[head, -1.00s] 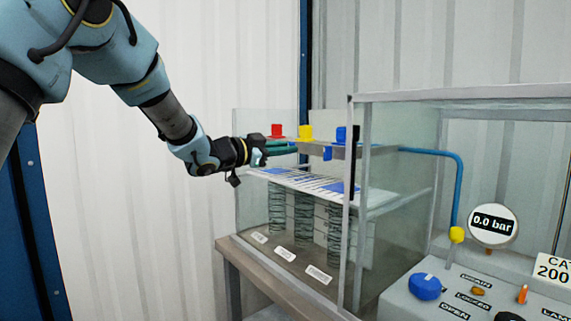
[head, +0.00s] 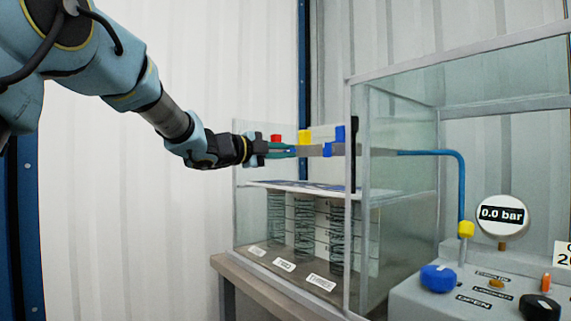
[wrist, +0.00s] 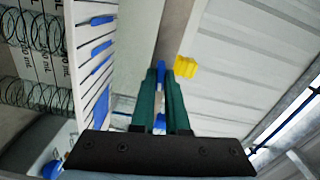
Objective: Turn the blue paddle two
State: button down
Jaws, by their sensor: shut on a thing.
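My gripper (head: 294,151) reaches in from the left at the level of the grey rail above the tank. Its two green fingers (wrist: 160,75) are shut on a narrow blue paddle (wrist: 161,66), which shows between the fingertips in the wrist view. More blue shows farther back between the fingers. A yellow block (head: 305,137) sits on the rail close to the fingertips; it also shows right of the tips in the wrist view (wrist: 185,66). The fingers mostly hide the held paddle in the head view. Another blue paddle (head: 327,150) hangs from the rail farther right.
A red block (head: 276,138) and a blue block (head: 340,133) also sit on the rail. Glass panels (head: 395,190) enclose the right side. Below are a white plate (head: 300,187) and several coil springs (head: 304,220). A gauge (head: 502,216) reads 0.0 bar.

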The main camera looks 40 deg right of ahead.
jog(key=shift+f+m+b, duration=0.2)
jog(key=shift+m+b, duration=0.5)
jog(key=shift+m, duration=0.2)
jog(key=shift+r, duration=0.1)
jog(key=c, duration=0.9)
grip_release()
jog(key=a, duration=0.3)
jog(key=a+b, duration=0.1)
jog(key=a, duration=0.6)
jog(key=shift+w+a, duration=0.3)
jog(key=shift+a, duration=0.1)
